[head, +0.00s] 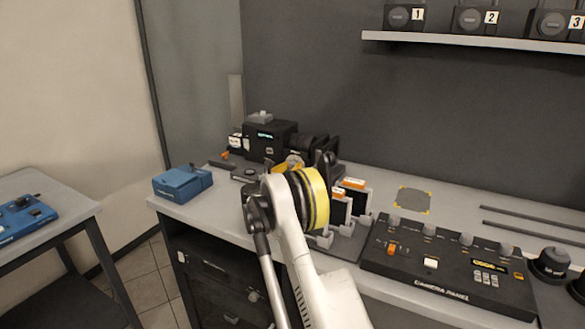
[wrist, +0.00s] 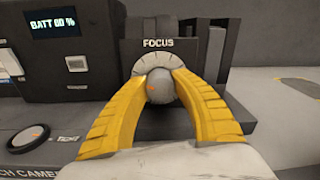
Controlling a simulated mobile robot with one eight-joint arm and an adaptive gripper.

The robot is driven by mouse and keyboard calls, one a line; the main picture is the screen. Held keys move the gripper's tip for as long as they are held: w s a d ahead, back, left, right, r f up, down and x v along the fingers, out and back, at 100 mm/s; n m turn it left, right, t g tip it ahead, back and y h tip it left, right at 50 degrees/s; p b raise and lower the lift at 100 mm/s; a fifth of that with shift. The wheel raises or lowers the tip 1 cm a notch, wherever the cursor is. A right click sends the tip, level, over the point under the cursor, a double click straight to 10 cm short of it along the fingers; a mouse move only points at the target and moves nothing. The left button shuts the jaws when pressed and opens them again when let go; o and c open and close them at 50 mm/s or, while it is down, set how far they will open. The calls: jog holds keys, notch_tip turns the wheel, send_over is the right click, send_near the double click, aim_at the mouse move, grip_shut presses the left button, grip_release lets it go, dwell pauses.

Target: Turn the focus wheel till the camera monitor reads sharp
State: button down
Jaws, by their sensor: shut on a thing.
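The black camera (head: 268,139) stands at the back of the bench with a small lit display. That display (wrist: 54,22) reads BATT and what looks like 00 % in the wrist view. No sharpness reading is legible in either view.
A control panel (head: 445,270) with knobs lies to the right of my arm. Upright cards (head: 352,200) stand close beside my wrist. A blue box (head: 182,182) sits at the bench's left end. A grey marked square (head: 412,199) is clear. A shelf (head: 470,40) hangs above.

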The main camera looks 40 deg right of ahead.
jog(key=m+p, duration=0.1)
jog(key=m, duration=0.3)
jog(key=shift+r+m, duration=0.1)
jog(key=shift+m, duration=0.3)
jog(key=m, duration=0.5)
jog(key=shift+y+p, duration=0.3)
jog(key=shift+p, duration=0.05)
jog(key=m, duration=0.5)
jog(key=shift+m, duration=0.3)
jog(key=m, duration=0.4)
jog(key=shift+t+p, duration=0.3)
jog(key=shift+p, duration=0.05)
jog(key=shift+m, duration=0.4)
jog(key=c, duration=1)
grip_release()
